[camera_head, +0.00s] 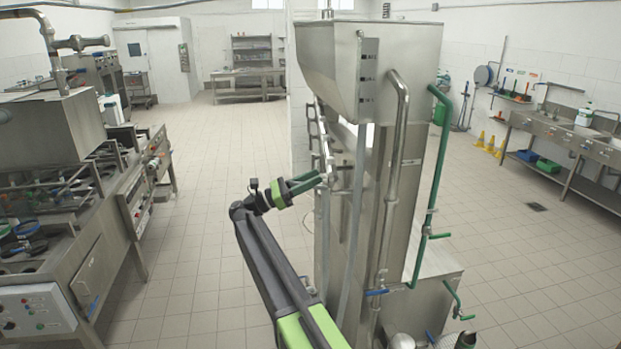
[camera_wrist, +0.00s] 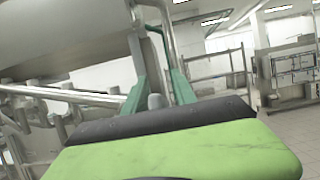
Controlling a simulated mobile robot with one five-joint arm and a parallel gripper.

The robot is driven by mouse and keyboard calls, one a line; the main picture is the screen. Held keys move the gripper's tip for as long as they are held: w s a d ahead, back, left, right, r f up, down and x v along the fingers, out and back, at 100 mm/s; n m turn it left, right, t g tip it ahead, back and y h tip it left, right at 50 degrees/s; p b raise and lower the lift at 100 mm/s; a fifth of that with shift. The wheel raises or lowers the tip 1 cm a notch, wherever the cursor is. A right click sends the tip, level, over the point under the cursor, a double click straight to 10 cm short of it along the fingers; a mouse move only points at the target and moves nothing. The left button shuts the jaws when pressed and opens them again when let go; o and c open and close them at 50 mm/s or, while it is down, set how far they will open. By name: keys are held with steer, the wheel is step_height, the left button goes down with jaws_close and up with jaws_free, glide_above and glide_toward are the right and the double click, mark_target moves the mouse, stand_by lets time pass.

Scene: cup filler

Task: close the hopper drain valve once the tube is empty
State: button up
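The steel hopper (camera_head: 370,60) stands at the centre of the head view on a tall steel machine. A grey vertical tube (camera_head: 353,215) runs down from it; I cannot tell whether it is empty. A blue-handled valve (camera_head: 376,292) sits low on the pipes; which valve is the drain valve is not clear. My gripper (camera_head: 322,178) is left of the machine, below the hopper, its tips near a valve manifold. In the wrist view my gripper (camera_wrist: 158,72) shows two green fingers apart, with a grey rounded part between their bases. I see nothing clearly held.
A green pipe (camera_head: 427,190) and a thick steel pipe (camera_head: 397,150) run down the machine's right side. A steel machine with a control box (camera_head: 35,310) stands at left, a sink bench (camera_head: 560,135) at right. Tiled floor is free on both sides of the hopper machine.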

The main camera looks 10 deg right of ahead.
jaws_close()
steer(key=shift+a, duration=0.1)
stand_by(1.2)
